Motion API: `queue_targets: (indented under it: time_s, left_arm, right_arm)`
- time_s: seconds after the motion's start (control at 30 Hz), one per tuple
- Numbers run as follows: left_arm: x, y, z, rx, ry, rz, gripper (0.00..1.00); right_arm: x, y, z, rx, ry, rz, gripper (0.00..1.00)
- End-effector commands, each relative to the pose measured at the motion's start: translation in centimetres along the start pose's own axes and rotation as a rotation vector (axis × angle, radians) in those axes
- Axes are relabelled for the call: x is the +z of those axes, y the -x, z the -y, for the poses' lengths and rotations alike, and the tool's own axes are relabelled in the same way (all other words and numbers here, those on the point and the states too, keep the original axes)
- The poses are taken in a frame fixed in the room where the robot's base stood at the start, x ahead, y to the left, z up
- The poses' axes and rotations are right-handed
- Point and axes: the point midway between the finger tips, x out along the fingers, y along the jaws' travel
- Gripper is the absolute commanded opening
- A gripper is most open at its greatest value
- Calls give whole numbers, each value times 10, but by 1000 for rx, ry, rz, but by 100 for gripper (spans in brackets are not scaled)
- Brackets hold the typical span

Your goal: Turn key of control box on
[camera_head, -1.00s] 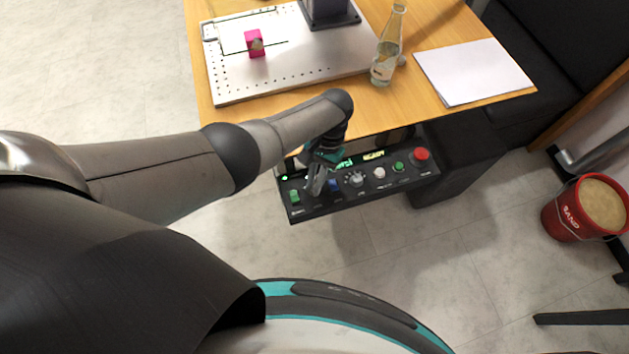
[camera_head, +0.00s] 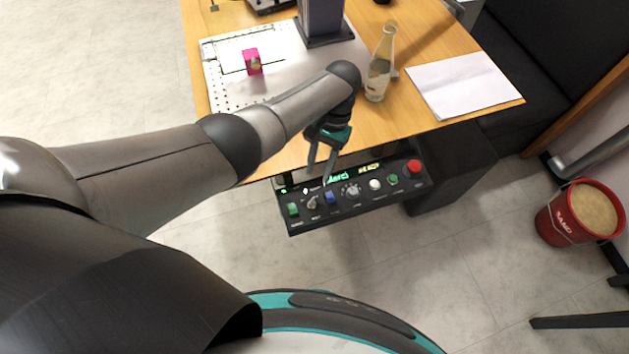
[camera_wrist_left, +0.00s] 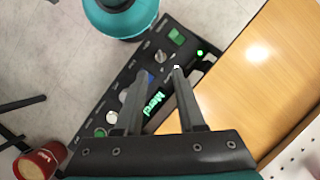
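The black control box (camera_head: 368,204) hangs at the front edge of the table. Its panel carries a green switch (camera_head: 293,210), a metallic key (camera_head: 312,202), a blue switch (camera_head: 330,198), a grey dial (camera_head: 353,191), a white button, a green button and a red button (camera_head: 414,166). The display is lit green and reads "Merci" in the left wrist view (camera_wrist_left: 154,104). My left gripper (camera_head: 318,178) is open and empty above the panel, its fingers apart and clear of the key. The key shows beyond one fingertip in the left wrist view (camera_wrist_left: 161,56). My right gripper is not in view.
The wooden table (camera_head: 440,108) bears a metal plate with a pink block (camera_head: 252,62), a glass bottle (camera_head: 380,65) and white paper (camera_head: 462,85). A red sand bucket (camera_head: 578,213) stands on the floor at right. The floor before the box is clear.

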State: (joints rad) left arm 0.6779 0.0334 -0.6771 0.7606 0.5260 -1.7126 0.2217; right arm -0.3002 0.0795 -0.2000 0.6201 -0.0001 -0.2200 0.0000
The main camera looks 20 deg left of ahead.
Motion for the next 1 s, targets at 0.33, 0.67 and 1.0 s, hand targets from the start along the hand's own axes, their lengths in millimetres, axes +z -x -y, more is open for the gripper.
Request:
queue_targets:
  time_s: [0.33, 0.67, 1.0]
  left_arm:
    - [0, 54, 0, 0, -1, -1, 39]
    - [0, 57, 0, 0, -1, 1, 39]
    - [0, 56, -1, 1, -3, -1, 39]
  right_arm:
    - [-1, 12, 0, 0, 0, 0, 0]
    - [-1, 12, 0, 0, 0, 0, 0]
    - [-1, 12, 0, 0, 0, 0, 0]
